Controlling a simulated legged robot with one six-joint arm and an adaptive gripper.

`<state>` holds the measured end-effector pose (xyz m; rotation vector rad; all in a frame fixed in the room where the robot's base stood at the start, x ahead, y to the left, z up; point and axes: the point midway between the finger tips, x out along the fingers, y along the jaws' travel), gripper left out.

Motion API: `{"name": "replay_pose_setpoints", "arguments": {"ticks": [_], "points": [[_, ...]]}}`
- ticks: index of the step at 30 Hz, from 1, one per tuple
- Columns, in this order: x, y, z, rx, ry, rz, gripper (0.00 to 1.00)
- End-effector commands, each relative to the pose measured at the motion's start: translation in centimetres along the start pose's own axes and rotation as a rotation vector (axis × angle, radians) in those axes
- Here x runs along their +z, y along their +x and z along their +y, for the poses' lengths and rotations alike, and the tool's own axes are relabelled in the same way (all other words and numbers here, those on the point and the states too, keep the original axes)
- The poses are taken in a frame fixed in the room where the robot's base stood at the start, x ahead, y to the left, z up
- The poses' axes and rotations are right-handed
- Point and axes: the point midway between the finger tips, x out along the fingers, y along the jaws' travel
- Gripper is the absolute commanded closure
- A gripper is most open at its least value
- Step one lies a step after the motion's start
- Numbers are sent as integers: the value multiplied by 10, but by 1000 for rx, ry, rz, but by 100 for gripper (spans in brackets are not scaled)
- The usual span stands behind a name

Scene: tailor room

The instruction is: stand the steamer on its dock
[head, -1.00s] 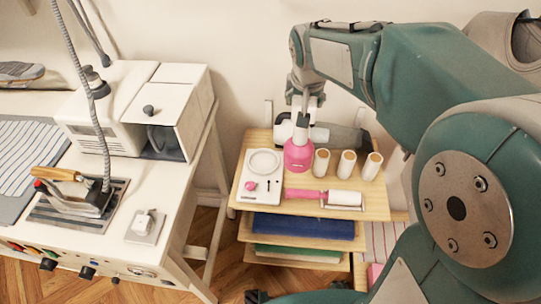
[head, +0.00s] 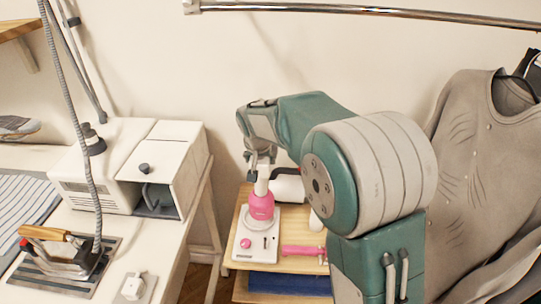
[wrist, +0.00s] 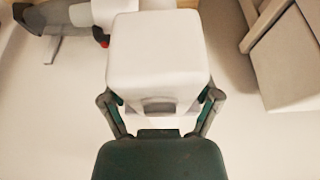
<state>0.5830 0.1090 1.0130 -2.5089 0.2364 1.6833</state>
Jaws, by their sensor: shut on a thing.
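The steamer (head: 261,205) has a pink, rounded lower body and a white upper part. It looks close to upright. My gripper (head: 261,160) is shut on its white upper part; the wrist view shows the white steamer head (wrist: 158,55) between the two fingers. The dock (head: 258,249) is a flat white base with a pink knob, on the top of the wooden shelf unit.
A pink-handled lint roller (head: 300,250) lies right of the dock on the wooden shelf top (head: 290,264). A white roll (head: 316,222) shows partly behind my arm. The white ironing station (head: 130,165) stands left. A grey garment (head: 490,150) hangs at right under a rail (head: 370,11).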

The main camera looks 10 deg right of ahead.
Motion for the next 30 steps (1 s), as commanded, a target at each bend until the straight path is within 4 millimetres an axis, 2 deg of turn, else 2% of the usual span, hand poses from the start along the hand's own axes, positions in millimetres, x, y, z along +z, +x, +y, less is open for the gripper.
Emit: {"name": "replay_pose_setpoints", "arguments": {"ticks": [8, 16, 27, 28, 29, 30], "points": [[-4, 15, -8, -3, 1, 5, 81], [6, 47, -13, -1, 0, 3, 81], [8, 51, -13, -2, 0, 6, 81], [9, 53, -12, 0, 0, 1, 6], [9, 53, -12, 0, 0, 1, 0], [9, 53, -12, 0, 0, 1, 0]]}}
